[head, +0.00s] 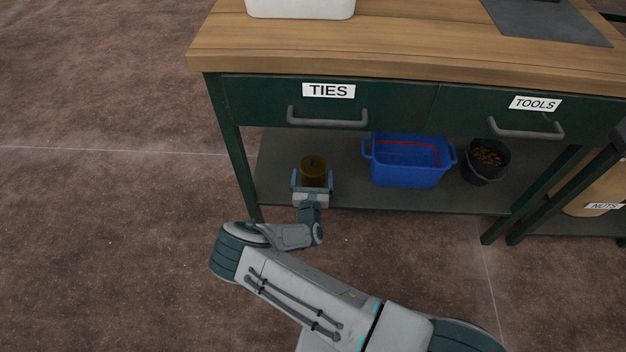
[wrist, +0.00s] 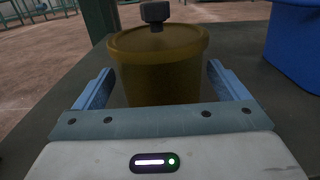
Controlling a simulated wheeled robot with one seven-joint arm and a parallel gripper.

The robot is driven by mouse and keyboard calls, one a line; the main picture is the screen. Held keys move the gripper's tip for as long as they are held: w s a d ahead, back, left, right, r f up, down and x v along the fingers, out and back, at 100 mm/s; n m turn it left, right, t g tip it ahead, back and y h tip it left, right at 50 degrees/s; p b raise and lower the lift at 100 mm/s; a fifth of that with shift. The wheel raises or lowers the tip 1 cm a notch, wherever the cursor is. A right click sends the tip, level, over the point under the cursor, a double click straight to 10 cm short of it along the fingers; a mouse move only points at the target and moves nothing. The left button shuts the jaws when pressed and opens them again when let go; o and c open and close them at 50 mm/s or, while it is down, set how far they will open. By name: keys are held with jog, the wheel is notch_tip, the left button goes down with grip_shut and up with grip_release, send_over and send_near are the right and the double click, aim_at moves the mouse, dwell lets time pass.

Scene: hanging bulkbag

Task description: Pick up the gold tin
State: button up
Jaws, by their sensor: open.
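The gold tin (head: 314,166) stands upright on the lower shelf of the green workbench, near its left end. In the wrist view the gold tin (wrist: 158,75) has a wide round lid with a dark knob on top. My gripper (head: 312,181) is at the tin, its fingers open. In the wrist view my gripper (wrist: 160,88) has one blue finger on each side of the tin, with a visible gap at both sides. The tin's lower front is hidden behind the gripper body.
A blue tub (head: 408,165) stands right of the tin on the shelf (head: 350,190). A black bucket (head: 485,162) of brown pieces is farther right. The TIES drawer (head: 328,106) is overhead, and a bench leg (head: 238,160) stands at left.

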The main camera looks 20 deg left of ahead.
jog(key=shift+x, duration=0.75)
jog(key=shift+d, duration=0.1)
jog(key=c, duration=1.3)
jog(key=shift+r, duration=0.15)
jog(key=shift+c, duration=0.5)
